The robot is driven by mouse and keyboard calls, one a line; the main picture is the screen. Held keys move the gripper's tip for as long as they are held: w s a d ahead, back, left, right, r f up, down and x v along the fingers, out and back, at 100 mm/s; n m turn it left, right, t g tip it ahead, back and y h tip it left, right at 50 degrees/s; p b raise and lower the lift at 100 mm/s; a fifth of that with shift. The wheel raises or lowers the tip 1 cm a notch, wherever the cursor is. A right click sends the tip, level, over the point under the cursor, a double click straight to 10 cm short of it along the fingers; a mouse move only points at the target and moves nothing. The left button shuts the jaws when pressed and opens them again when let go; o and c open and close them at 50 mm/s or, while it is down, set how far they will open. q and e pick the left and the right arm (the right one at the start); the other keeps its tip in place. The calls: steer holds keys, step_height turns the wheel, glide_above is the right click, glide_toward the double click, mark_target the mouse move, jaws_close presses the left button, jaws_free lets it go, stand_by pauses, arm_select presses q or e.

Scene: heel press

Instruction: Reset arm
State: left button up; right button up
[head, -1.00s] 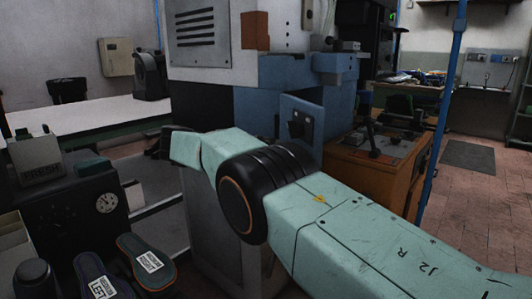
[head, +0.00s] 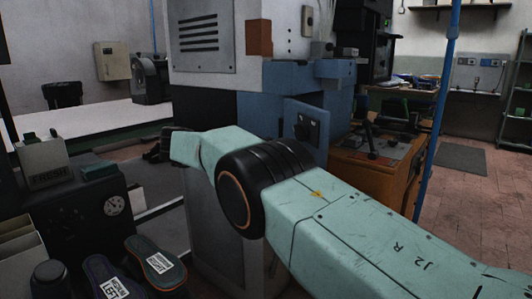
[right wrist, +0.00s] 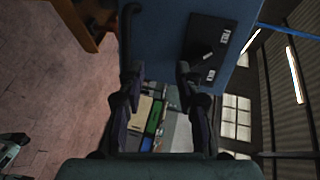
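My right arm reaches across the head view from the lower right, its pale green links bent in front of the grey and blue press (head: 245,108). My right gripper (head: 158,146) is dark and partly hidden behind the arm's far end, beside the press's left side. In the right wrist view the gripper (right wrist: 158,75) has its two fingers apart with nothing between them. A blue panel of a machine fills the upper part of that view beyond the fingers. My left gripper is not in view.
Two insoles with white labels, one (head: 107,279) and another (head: 155,263), lie at lower left. Near them is a dark unit with a round gauge (head: 114,205). An orange-brown cabinet (head: 372,180) stands right of the press, with a blue pole (head: 437,120) beside it. Open tiled floor lies at right.

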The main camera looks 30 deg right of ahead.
steer(key=w+f+n+t+y, duration=0.2)
steer(key=w+f+n+t, duration=0.5)
steer(key=f+n+t, duration=0.9)
steer(key=s+a+f+n+g+y, duration=0.1)
steer(key=s+f+n+g+y, duration=0.1)
steer(key=s+f+n+y, duration=0.45)
steer(key=s+a+f+n+g+y, duration=0.1)
steer(key=s+f+n+g, duration=0.15)
steer(key=f+n, duration=0.5)
steer(key=s+a+f+n+g+y, duration=0.1)
steer(key=s+a+f+g+y, duration=0.1)
steer(key=s+f, duration=0.55)
steer(key=s+a+f+n+g+y, duration=0.15)
steer(key=s+f, duration=0.35)
steer(key=s, duration=0.6)
steer(key=s+a+n+g+y, duration=0.2)
steer(key=s+g, duration=0.5)
steer(key=s, duration=1.9)
steer(key=shift+s+a+r+y, duration=0.15)
steer(key=shift+r+y, duration=0.15)
steer(key=shift+r, duration=0.05)
